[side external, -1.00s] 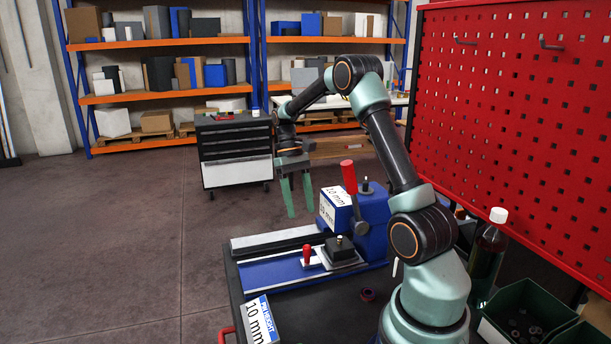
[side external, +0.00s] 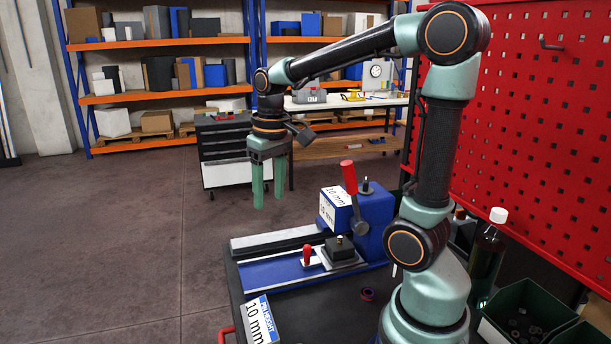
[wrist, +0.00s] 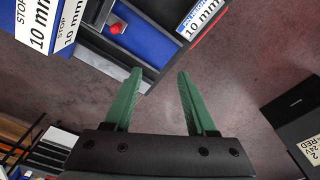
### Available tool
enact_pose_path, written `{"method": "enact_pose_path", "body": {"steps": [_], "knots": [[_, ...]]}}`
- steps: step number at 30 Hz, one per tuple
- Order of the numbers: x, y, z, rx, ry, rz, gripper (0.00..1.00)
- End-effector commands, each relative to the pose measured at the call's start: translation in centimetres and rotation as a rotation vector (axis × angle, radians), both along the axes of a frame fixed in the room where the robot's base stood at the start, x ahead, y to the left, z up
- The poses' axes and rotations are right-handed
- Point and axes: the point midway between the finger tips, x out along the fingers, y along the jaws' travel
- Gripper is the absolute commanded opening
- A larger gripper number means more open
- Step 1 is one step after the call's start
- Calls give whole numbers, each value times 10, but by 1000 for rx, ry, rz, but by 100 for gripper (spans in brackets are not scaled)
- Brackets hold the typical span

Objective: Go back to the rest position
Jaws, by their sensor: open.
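My gripper (side external: 268,186) hangs in the air with its green fingers pointing down, left of and above the blue fixture (side external: 375,222) on the bench. The fixture carries a red-handled lever (side external: 349,177) and a "10 mm" label (side external: 335,207). A blue slide with a small red knob (side external: 307,254) lies in front of it. The red knob also shows in the wrist view (wrist: 116,27).
A red perforated panel (side external: 540,130) stands to the right. A bottle (side external: 487,250) and a green bin (side external: 520,315) stand at the bench's right. A "10 mm" plate (side external: 258,322) is at its front left. A dark drawer cabinet (side external: 223,145) stands behind. Open floor lies left.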

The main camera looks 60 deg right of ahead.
Motion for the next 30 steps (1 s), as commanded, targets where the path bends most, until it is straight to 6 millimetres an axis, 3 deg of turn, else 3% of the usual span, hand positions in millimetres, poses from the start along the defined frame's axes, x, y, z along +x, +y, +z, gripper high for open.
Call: {"method": "enact_pose_path", "body": {"steps": [6,12,18,30], "knots": [[-21,49,15,-38,-188,118,57],[-38,80,17,-48,-332,202,57],[-45,93,15,-47,-400,238,57],[-46,94,15,-47,-405,241,57]]}}
